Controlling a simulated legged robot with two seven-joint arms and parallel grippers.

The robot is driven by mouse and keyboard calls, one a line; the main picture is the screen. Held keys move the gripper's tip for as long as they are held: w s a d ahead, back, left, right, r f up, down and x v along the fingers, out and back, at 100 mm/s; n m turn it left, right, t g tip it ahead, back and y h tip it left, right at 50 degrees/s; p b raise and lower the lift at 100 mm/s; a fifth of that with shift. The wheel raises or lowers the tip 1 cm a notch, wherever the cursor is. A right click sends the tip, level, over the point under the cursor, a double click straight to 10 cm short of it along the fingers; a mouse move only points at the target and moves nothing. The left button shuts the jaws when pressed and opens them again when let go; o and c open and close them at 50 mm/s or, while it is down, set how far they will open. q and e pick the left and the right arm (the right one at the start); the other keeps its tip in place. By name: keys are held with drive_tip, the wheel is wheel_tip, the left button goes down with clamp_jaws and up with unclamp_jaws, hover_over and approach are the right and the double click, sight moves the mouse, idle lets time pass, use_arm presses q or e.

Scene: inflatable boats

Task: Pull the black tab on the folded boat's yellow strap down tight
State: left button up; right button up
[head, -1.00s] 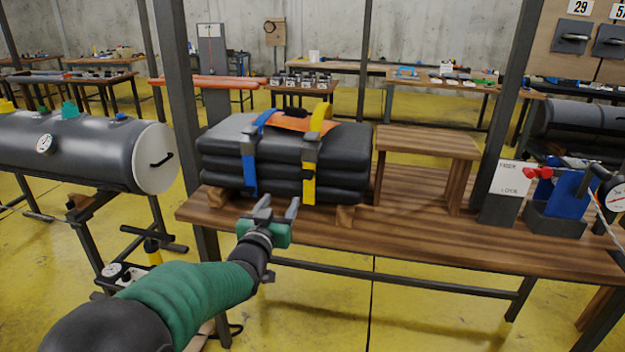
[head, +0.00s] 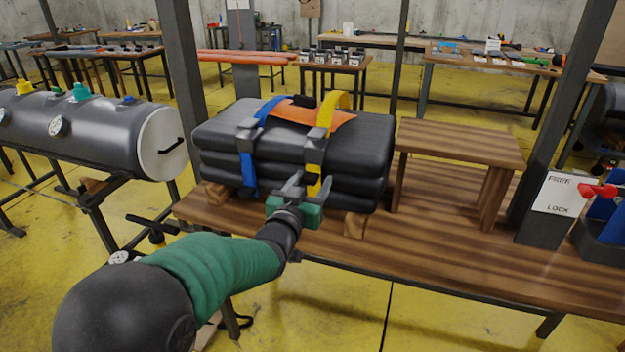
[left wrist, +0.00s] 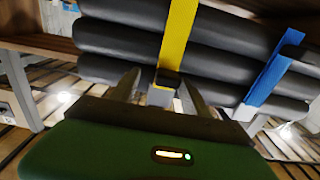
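The folded boat (head: 350,150) is a stack of black tubes on wooden blocks on a workbench. A yellow strap (head: 316,152) runs down its front, with a dark grey buckle (head: 317,133) high up. My left gripper (head: 305,181) is in front of the strap's lower part, fingers apart and empty. In the left wrist view, which looks upside down, the yellow strap (left wrist: 180,35) runs between my open fingers (left wrist: 158,92). A dark piece (left wrist: 168,79) sits on it there; I cannot tell whether it is the black tab or the buckle. My right gripper is not in view.
A blue strap (head: 248,172) crosses the boat left of the yellow one. An orange piece (head: 335,117) lies on top. A small wooden stand (head: 460,140) is to the right, with bare bench (head: 430,230) before it. A grey tank (head: 100,135) stands left.

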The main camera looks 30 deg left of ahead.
use_arm(q)
drive_tip(key=shift+c, duration=1.1)
drive_tip(key=shift+a+f, duration=0.25)
drive_tip(key=shift+a, duration=0.45)
drive_tip(key=c, duration=0.7)
clamp_jaws()
drive_tip(key=shift+d, duration=0.2)
